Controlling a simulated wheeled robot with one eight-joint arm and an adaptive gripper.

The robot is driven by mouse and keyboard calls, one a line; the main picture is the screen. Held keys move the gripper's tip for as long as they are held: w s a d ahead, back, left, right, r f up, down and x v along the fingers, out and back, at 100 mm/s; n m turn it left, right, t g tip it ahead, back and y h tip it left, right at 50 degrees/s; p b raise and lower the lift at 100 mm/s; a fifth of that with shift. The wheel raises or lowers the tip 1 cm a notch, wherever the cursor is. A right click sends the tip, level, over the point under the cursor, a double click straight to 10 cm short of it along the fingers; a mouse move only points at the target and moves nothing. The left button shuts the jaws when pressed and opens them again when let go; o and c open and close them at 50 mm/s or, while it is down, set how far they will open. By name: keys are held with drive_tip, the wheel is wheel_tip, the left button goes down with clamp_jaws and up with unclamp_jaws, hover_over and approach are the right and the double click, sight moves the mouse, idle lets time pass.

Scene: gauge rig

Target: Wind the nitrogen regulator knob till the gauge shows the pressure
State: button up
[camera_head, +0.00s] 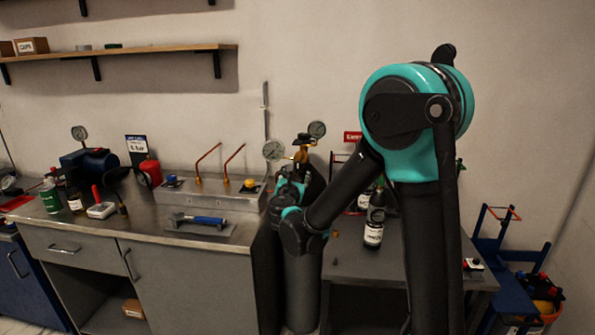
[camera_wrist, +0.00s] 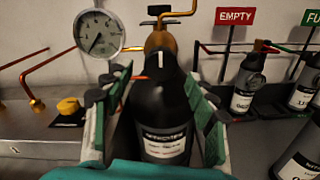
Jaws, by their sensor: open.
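The brass nitrogen regulator (camera_wrist: 163,40) shows in the wrist view, with a black knob (camera_wrist: 160,75) bearing a white mark below it. Behind is a black cylinder with a white nitrogen label (camera_wrist: 165,143). The round gauge (camera_wrist: 100,33) is left of the regulator; its needle points to the lower left, its figures too small to read. My gripper (camera_wrist: 157,84) is open, its fingers on either side of the knob; contact cannot be told. In the head view the regulator (camera_head: 301,154) and gauge (camera_head: 273,150) stand just above my gripper (camera_head: 290,183).
A card (camera_head: 137,146) at the back left seems to read "6 bar". A steel bench (camera_head: 140,215) holds copper pipes, a yellow knob (camera_wrist: 68,106) and tools. To the right are a red "EMPTY" sign (camera_wrist: 235,16), small bottles and a dark bottle (camera_head: 375,218) on a low table.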

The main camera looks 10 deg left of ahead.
sight(297, 170)
drive_tip(key=shift+w+d, duration=0.1)
drive_tip(key=shift+w, duration=1.85)
drive_tip(key=shift+c, duration=0.2)
drive_tip(key=c, duration=1.1)
